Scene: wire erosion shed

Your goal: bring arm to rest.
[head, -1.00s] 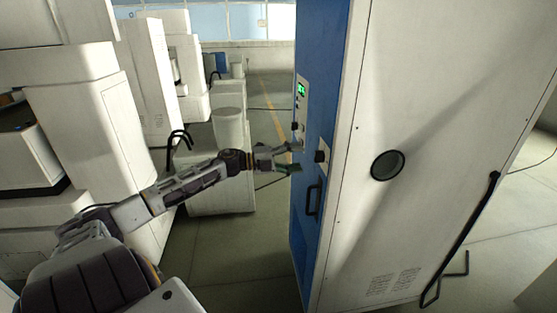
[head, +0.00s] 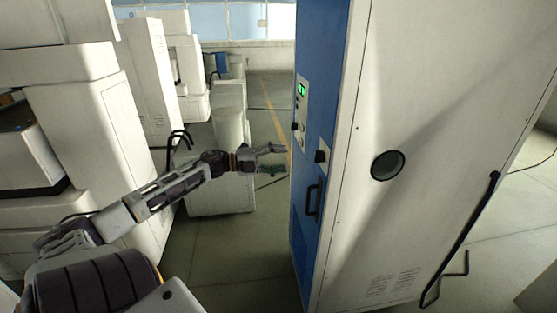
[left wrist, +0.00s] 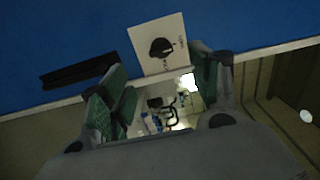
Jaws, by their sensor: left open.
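My left gripper (head: 279,159) is open and empty in the head view, its fingers pointing right toward the blue front of a tall cabinet (head: 330,95). A small gap shows between the fingertips and the cabinet. The front carries a green-lit display (head: 301,89), a black rotary knob (head: 320,156) and a dark bar handle (head: 313,200). In the left wrist view, the spread fingers with green pads (left wrist: 112,103) face the blue front, with a white plate bearing a black knob (left wrist: 162,47) ahead and a dark handle (left wrist: 78,70) to the left. My right gripper is out of view.
White machines (head: 110,130) stand close along the left, near my left arm. The cabinet's white side (head: 440,120) with a round port (head: 388,165) fills the right. A floor aisle with a yellow line (head: 277,120) runs between them. A black bent rod (head: 465,220) leans at right.

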